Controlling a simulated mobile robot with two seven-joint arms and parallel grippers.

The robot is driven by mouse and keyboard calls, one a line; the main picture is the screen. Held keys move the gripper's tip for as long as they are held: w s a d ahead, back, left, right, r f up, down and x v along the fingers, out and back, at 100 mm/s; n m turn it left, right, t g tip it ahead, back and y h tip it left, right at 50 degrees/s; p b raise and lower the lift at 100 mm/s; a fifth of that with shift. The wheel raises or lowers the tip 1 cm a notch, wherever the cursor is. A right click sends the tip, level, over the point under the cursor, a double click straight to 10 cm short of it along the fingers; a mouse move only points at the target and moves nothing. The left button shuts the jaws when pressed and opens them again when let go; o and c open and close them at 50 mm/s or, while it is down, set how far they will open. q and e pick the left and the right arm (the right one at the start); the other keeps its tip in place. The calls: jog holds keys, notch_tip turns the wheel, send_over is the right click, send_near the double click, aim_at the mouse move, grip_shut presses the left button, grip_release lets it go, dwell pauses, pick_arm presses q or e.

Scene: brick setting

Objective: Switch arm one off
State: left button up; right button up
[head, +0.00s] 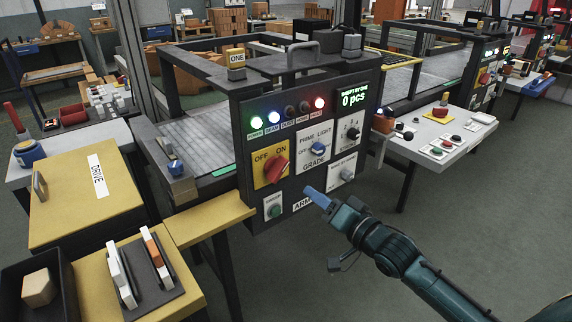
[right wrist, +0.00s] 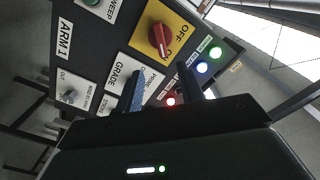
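The arm one control panel (head: 315,140) faces me, with a yellow OFF/ON plate (head: 262,182) at its left. The red rotary switch (head: 277,168) on that plate has its handle slanted to the upper right, toward ON. In the right wrist view the red switch (right wrist: 158,40) lies beyond the fingertips. My right gripper (head: 319,198) is in front of the panel's lower part, right of and below the switch. In the wrist view its two fingers (right wrist: 160,72) are apart with nothing between them, and no contact with the switch shows. My left gripper is not in view.
Green (head: 256,123), blue and red lamps are lit above the switch. A grade knob (head: 318,148), another selector (head: 353,133) and a green button (head: 274,211) are close by. A yellow ledge (head: 210,224) juts out left of the panel.

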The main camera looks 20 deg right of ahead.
aim_at(283, 171)
jog(key=x, duration=1.2)
jog(key=shift+w+a, duration=0.25)
jog(key=shift+w, duration=0.1)
jog(key=shift+c, duration=0.5)
grip_shut()
